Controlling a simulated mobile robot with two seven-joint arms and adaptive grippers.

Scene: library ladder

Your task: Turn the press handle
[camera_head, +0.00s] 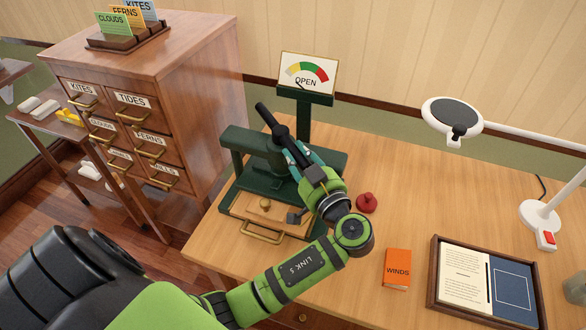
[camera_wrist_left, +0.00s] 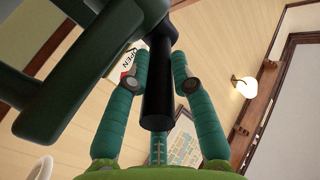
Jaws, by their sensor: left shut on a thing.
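The dark green press (camera_head: 253,150) stands on the desk, with a wooden board and brass pull (camera_head: 262,236) at its base. Its black handle (camera_head: 268,119) runs diagonally, its upper left end free. My left gripper (camera_head: 297,158) is shut on the handle's lower right part, which the gripper partly hides. In the left wrist view the handle (camera_wrist_left: 158,100) passes between the two teal fingers of my left gripper (camera_wrist_left: 160,78). The press frame (camera_wrist_left: 70,75) fills the upper left there. A gauge sign (camera_head: 308,75) reading OPEN stands behind the press. My right gripper is not in view.
A red knobbed stamp (camera_head: 367,203) and an orange WINDS book (camera_head: 397,268) lie right of my arm. A framed tray (camera_head: 434,285) and a magnifier lamp (camera_head: 453,115) are farther right. A drawer cabinet (camera_head: 200,85) stands left. The desk's back middle is clear.

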